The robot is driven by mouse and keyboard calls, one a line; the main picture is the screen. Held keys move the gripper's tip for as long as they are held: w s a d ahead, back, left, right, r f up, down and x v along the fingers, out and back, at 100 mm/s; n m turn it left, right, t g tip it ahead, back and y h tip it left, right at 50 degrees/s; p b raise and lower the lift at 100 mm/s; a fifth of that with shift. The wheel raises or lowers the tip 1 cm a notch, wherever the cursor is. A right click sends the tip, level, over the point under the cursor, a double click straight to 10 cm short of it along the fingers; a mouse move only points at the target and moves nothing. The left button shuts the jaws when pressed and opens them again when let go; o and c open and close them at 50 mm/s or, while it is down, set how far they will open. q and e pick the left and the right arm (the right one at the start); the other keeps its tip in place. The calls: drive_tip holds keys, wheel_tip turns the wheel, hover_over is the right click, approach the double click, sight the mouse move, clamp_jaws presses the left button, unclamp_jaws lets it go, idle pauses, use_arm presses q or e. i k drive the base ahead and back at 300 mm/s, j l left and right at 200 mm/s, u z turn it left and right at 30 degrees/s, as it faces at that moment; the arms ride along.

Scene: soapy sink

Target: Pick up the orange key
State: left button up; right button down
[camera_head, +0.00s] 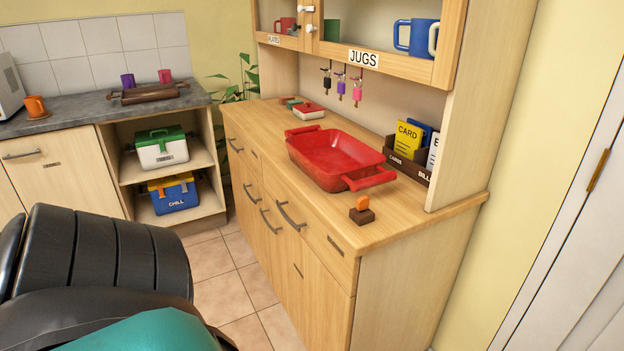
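A small orange piece (362,202), which looks like the orange key, stands upright in or on a small dark brown block (362,215). The block sits on the wooden counter (395,222) near its front right corner. The lower part of the orange piece is not visible, and its shape is too small to make out fully. Neither of my grippers shows in the head view. A black and teal part at the lower left appears to be mine and hides the floor there.
A red dish (335,158) lies behind the block. A brown card holder (408,168) stands against the right side panel. Several keys (340,86) hang under the jug cupboard (390,66). Tiled floor (222,283) is free before the drawers. A white door (575,210) is at right.

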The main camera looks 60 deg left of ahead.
sight(363, 203)
drive_tip(key=u, duration=1.35)
